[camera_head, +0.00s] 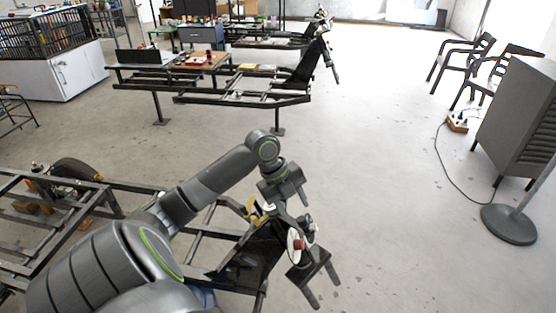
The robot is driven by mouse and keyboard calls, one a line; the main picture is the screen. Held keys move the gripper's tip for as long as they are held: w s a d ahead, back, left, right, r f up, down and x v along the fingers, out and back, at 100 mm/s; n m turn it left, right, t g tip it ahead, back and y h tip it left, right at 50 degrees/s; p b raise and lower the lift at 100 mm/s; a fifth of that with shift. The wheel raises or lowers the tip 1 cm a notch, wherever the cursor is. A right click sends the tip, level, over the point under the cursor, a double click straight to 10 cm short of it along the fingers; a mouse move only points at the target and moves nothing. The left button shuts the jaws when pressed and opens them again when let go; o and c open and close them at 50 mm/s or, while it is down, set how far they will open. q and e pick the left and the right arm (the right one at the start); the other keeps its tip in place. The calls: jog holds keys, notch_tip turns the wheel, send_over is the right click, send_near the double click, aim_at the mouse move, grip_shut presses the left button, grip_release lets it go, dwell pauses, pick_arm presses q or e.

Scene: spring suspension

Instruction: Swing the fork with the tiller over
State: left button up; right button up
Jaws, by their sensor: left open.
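A low dark metal frame (228,235) stands in front of me. At its front end is a dark two-pronged fork (314,272), with its prongs pointing down and right. A small white disc with a red centre (296,244) sits just above the fork. The tiller is hard to tell apart from the small parts around the fork's top. My left gripper (286,204) is open above these parts, its fingers pointing down. I cannot tell whether it touches anything. My right gripper is out of view.
A similar frame (237,97) with its own fork stands farther back. At right are a grey cabinet (515,115), a round stand base (509,224), a cable on the floor and dark chairs (462,62). The floor right of the near fork is clear.

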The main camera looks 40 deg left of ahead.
pick_arm(q)
jog(key=b+v, duration=0.1)
jog(key=v, duration=1)
jog(key=shift+r, duration=0.1)
